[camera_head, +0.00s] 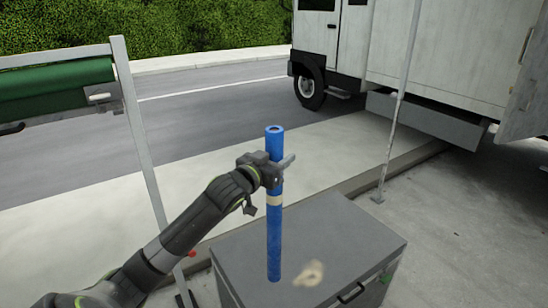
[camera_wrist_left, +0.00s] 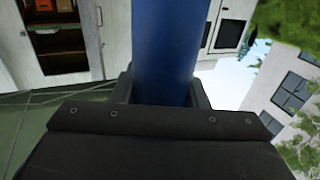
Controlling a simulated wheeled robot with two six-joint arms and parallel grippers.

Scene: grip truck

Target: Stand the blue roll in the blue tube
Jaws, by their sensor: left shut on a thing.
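A long blue roll (camera_head: 274,235) with a pale band (camera_head: 274,199) stands upright in the head view. Its open top end shows a dark reddish inside. My left gripper (camera_head: 274,172) is shut around its upper part, and the roll also fills the middle of the left wrist view (camera_wrist_left: 170,50). Its lower end shows against the lid of a grey case (camera_head: 345,235); I cannot tell whether it touches the lid. I cannot make out a separate blue tube. My right gripper is not in view.
A tan patch or small object (camera_head: 310,273) is on the case lid. A thin pale pole (camera_head: 394,115) stands behind the case, and a white truck (camera_head: 440,50) is at the back right. A frame with a green roll (camera_head: 55,88) is at the left.

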